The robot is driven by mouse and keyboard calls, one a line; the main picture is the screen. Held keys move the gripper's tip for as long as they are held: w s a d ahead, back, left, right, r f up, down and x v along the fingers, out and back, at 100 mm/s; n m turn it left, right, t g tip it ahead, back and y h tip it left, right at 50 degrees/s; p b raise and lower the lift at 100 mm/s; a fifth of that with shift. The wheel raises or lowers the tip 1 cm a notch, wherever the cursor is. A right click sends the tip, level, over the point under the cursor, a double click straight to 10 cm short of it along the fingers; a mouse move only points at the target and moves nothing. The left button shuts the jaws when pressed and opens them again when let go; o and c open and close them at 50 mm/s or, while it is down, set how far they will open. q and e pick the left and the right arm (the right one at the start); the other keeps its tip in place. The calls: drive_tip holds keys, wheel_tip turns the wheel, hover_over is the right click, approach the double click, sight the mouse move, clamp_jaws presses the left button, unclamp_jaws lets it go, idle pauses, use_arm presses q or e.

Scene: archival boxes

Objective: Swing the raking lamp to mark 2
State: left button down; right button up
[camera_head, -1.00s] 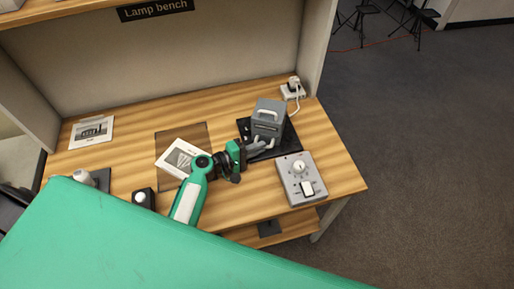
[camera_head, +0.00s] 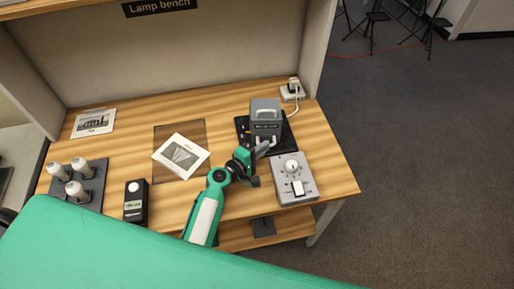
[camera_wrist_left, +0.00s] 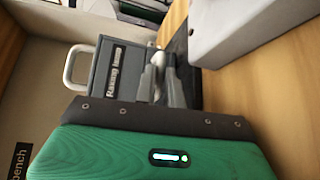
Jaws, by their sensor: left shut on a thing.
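The raking lamp (camera_head: 265,109) is a grey box with a pale handle. It stands on a black plate (camera_head: 286,144) at the right of the bench, and small marks on the plate show at its left. My left gripper (camera_head: 264,148) reaches the lamp's near side and is shut on a small part of it. In the left wrist view the closed fingers (camera_wrist_left: 164,82) lie against the lamp's labelled housing (camera_wrist_left: 104,70), with a handle at its left. The fingers hide the gripped part. The number 2 is too small to read. My right gripper is not in view.
A grey control box (camera_head: 307,183) with a knob stands close right of the gripper. A picture card (camera_head: 181,156) lies on a brown mat. A dark meter (camera_head: 135,205) and a tray (camera_head: 96,199) with several white-topped pieces are at left. A cable runs to the socket (camera_head: 293,91).

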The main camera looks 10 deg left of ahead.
use_arm(q)
drive_tip(key=shift+d+y, duration=0.2)
drive_tip(key=shift+y, duration=0.1)
drive_tip(key=c, duration=1.5)
unclamp_jaws()
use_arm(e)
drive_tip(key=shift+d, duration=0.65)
use_arm(q)
drive_tip(key=b+v, duration=0.1)
drive_tip(key=v, duration=0.3)
drive_tip(key=b+v, duration=0.1)
drive_tip(key=v, duration=0.3)
drive_tip(key=b+v, duration=0.1)
drive_tip(key=v, duration=0.3)
drive_tip(key=shift+s+a+f, duration=0.1)
drive_tip(key=shift+s+f, duration=0.1)
drive_tip(key=shift+s, duration=0.25)
drive_tip(key=shift+s+a+r, duration=0.2)
drive_tip(key=shift+s+a, duration=0.05)
drive_tip(key=shift+s, duration=0.2)
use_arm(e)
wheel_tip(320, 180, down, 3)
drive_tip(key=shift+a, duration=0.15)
